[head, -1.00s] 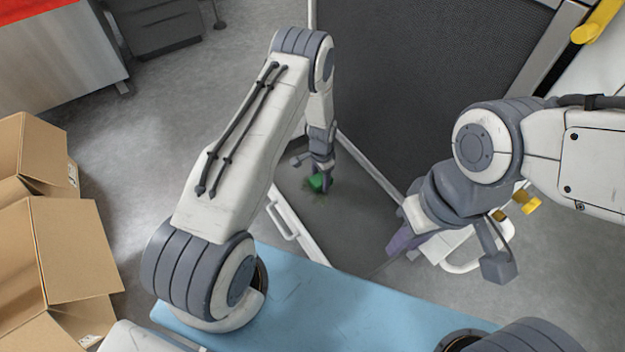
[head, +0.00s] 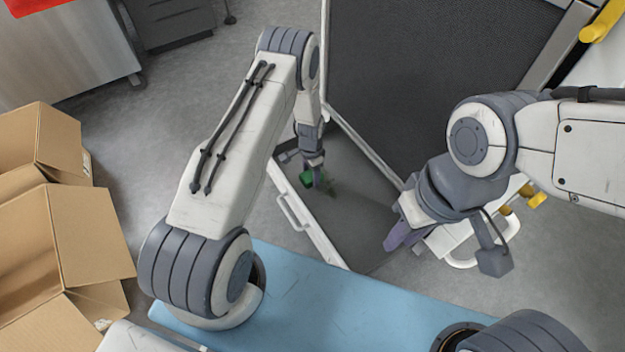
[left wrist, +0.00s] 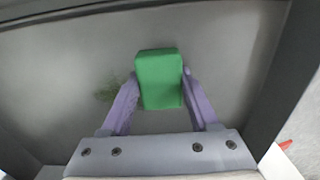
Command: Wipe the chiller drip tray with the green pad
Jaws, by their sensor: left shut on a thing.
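The chiller drip tray (head: 345,205) is a grey pan with a pale front edge and a handle, in front of the dark mesh panel. My left gripper (head: 310,168) reaches down into it near its left end. In the left wrist view my left gripper (left wrist: 158,95) is shut on the green pad (left wrist: 159,78), which also shows in the head view (head: 306,179). A faint dark green smear (left wrist: 108,90) lies on the tray left of the pad in the wrist view. It also shows in the head view (head: 328,187). My right gripper (head: 396,240) is off to the right; its fingers overlap from this angle.
The dark mesh panel (head: 420,80) stands behind the tray. Open cardboard boxes (head: 60,240) stand at the left. A grey wall of the tray (left wrist: 275,85) rises close on the right in the wrist view.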

